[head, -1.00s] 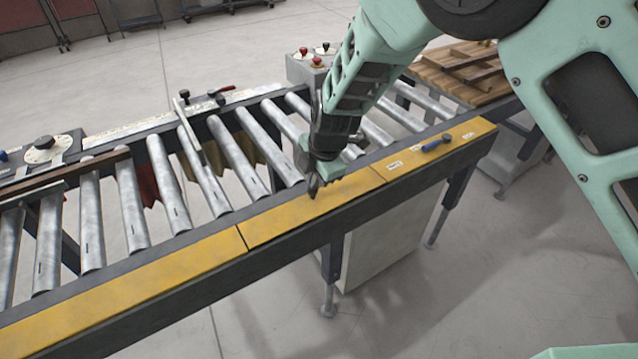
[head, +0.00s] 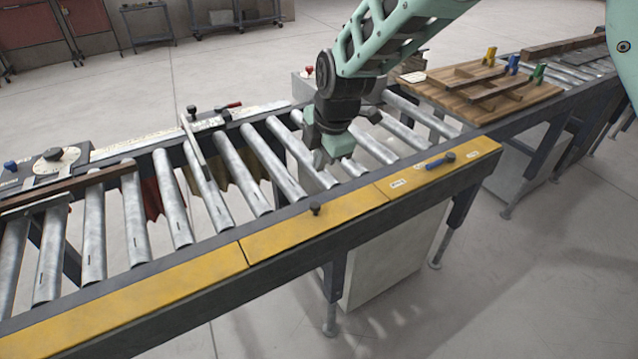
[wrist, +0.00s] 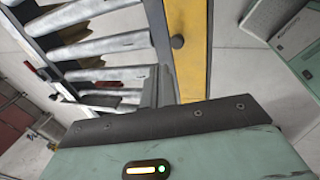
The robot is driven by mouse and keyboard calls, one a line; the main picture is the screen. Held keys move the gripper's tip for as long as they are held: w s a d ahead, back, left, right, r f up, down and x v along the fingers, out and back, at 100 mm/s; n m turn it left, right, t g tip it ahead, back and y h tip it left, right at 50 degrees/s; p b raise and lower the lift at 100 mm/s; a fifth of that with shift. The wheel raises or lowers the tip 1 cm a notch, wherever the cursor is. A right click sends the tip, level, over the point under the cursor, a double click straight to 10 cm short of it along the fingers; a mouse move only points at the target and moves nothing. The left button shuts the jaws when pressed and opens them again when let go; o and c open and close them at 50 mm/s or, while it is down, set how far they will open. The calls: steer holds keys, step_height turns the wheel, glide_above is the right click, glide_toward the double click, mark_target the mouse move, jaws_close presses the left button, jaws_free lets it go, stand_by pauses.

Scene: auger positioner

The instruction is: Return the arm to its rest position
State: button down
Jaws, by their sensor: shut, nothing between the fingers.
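My gripper (head: 320,158) hangs above the rollers near the inner edge of the yellow front rail (head: 312,222) in the head view. Its fingers are together with nothing between them. In the wrist view the shut fingers (wrist: 165,85) point toward the rollers beside the yellow strip (wrist: 190,50). A small dark knob (head: 316,208) stands on the yellow rail, just below and apart from my gripper. The knob also shows in the wrist view (wrist: 177,42). My green arm reaches in from the upper right.
The roller conveyor (head: 215,195) runs across the view. A blue-handled tool (head: 441,160) lies on the rail at right. A wooden rack (head: 480,90) with coloured clamps stands at the back right. A red-knobbed control box (head: 303,88) is behind my arm. A stop dial (head: 53,155) is at left.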

steer(key=s+d+m+g+b, duration=0.1)
steer(key=s+d+m, duration=0.4)
steer(key=s, duration=0.5)
steer(key=s+d+m+h+b, duration=0.1)
steer(key=s+d+m+b, duration=0.2)
steer(key=s+d+m, duration=0.3)
steer(key=s+d+m+g+b, duration=0.1)
steer(key=s+d+m, duration=0.5)
steer(key=s, duration=0.9)
steer(key=shift+s+g+h+b, duration=0.15)
steer(key=shift+g+h+b, duration=0.15)
steer(key=shift+b, duration=0.55)
steer(key=shift+f, duration=0.1)
